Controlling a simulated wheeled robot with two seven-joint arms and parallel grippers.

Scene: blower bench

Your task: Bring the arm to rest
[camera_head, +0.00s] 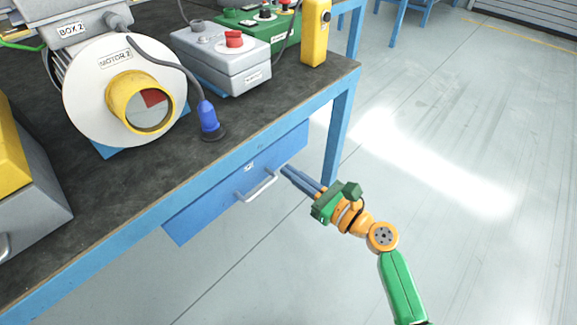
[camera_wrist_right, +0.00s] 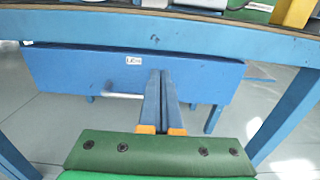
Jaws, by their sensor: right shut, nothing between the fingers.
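My right gripper (camera_head: 287,172) is shut and empty. It is in front of the bench's blue drawer (camera_head: 215,203), to the right of the drawer's silver handle (camera_head: 262,186) in the head view. In the right wrist view the shut fingers (camera_wrist_right: 161,75) point at the drawer front (camera_wrist_right: 75,75), and the handle (camera_wrist_right: 122,96) shows just left of them. The fingers look apart from the handle. Whether they touch the drawer front I cannot tell. My right arm bends down to the lower right over open floor. My left gripper is not in view.
The workbench (camera_head: 120,190) carries a motor (camera_head: 85,85), a blue plug (camera_head: 208,118), a grey box with a red button (camera_head: 232,75), a green box (camera_head: 262,28) and a yellow control box (camera_head: 314,35). A blue bench leg (camera_head: 340,130) stands near the gripper. Floor to the right is clear.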

